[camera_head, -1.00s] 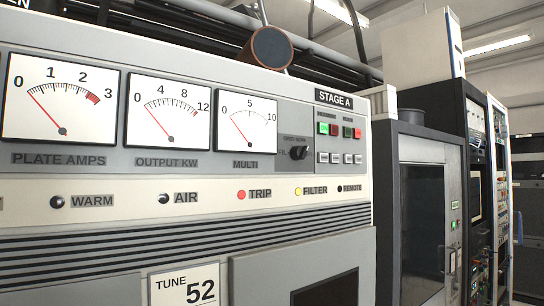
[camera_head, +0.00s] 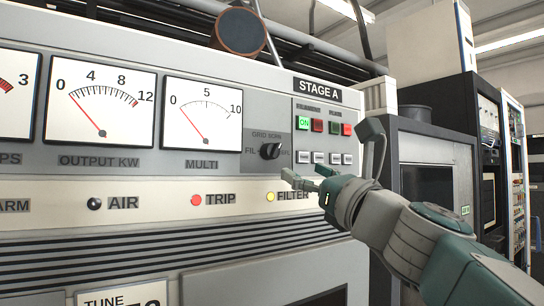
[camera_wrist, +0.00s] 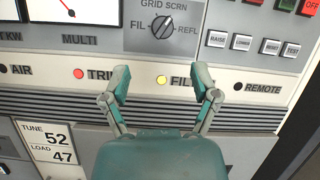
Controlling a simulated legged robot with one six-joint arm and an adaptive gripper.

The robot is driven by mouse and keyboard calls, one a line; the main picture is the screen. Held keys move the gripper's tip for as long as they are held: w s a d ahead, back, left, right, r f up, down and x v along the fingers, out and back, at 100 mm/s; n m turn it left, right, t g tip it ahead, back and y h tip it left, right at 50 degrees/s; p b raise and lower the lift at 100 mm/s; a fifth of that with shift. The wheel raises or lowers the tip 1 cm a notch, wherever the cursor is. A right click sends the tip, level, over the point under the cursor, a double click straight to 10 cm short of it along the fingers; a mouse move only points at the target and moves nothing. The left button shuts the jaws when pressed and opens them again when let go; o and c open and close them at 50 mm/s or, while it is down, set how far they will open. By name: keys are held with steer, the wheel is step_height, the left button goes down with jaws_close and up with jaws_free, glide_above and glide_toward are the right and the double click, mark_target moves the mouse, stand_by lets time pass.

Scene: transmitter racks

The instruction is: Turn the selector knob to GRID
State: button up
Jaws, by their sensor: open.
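The selector knob (camera_head: 270,151) is a small black knob on the grey panel, right of the MULTI meter. It also shows at the top of the wrist view (camera_wrist: 162,27), with FIL at its left, GRID SCRN above and REFL at its right. Its bar looks slanted from lower left to upper right there; I cannot tell which end points. My gripper (camera_head: 330,155) is open and empty, to the right of and below the knob in the head view. In the wrist view its spread fingers (camera_wrist: 162,78) are below the knob, in front of the FILTER lamp row, not touching the knob.
Green and red buttons (camera_head: 318,125) and several small white buttons (camera_head: 326,158) sit right of the knob. Meters (camera_head: 204,112) are at the left. The TRIP lamp (camera_head: 196,200) row runs below. A dark cabinet (camera_head: 432,125) stands at the right.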

mark_target(277, 155)
steer(key=x, duration=0.9)
steer(key=shift+w, duration=0.15)
steer(key=shift+d, duration=0.1)
jaws_close()
